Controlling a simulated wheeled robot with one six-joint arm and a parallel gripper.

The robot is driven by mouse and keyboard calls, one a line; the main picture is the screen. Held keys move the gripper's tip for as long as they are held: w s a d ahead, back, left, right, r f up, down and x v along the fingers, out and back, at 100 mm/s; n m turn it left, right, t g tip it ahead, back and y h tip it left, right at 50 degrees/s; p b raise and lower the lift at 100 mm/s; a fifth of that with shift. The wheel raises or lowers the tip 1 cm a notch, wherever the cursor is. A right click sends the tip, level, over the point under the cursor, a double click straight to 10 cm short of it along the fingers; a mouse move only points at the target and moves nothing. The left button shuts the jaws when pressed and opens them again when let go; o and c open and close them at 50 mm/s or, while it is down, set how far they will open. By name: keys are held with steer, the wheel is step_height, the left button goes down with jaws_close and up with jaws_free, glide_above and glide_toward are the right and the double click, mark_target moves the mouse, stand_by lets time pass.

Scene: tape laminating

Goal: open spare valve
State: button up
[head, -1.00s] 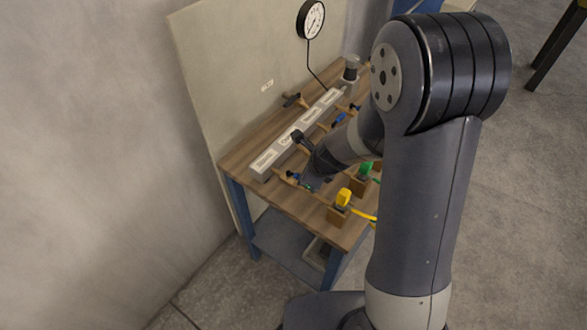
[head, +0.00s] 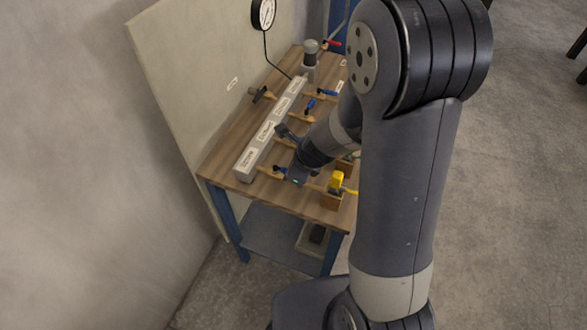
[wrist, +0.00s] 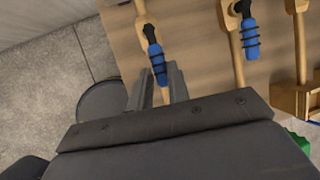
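A grey manifold block (head: 243,167) with white labels lies along the wooden bench; the labels are too small to read surely. Brass branch pipes leave it, several with blue lever handles. The nearest blue handle (head: 280,170) is at the front end. In the wrist view that blue handle (wrist: 157,62) points toward my gripper (wrist: 157,88), its tip at the gap between the two fingers. My gripper is open, its fingers apart on either side of the handle. In the head view my gripper (head: 297,177) is low over the front of the bench. I cannot tell whether it touches the handle.
A second blue handle (wrist: 249,40) is to the right in the wrist view. A yellow fitting (head: 336,182) stands at the bench's front right. A green part (wrist: 300,141) shows at lower right. A gauge (head: 263,14) is on the back panel; a red handle (head: 333,43) is far back.

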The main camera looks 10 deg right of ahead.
steer(key=o, duration=0.4)
steer(key=p+v, duration=0.3)
steer(key=v, duration=0.7)
steer(key=shift+s+r+p, duration=0.2)
steer(key=shift+r+p, duration=0.1)
steer(key=shift+r, duration=0.05)
steer(key=shift+d, duration=0.1)
steer(key=b+x, duration=0.3)
steer(key=x, duration=0.8)
steer(key=shift+w+b, duration=0.1)
steer(key=shift+b, duration=0.25)
steer(key=shift+r, duration=0.1)
steer(key=shift+r, duration=0.15)
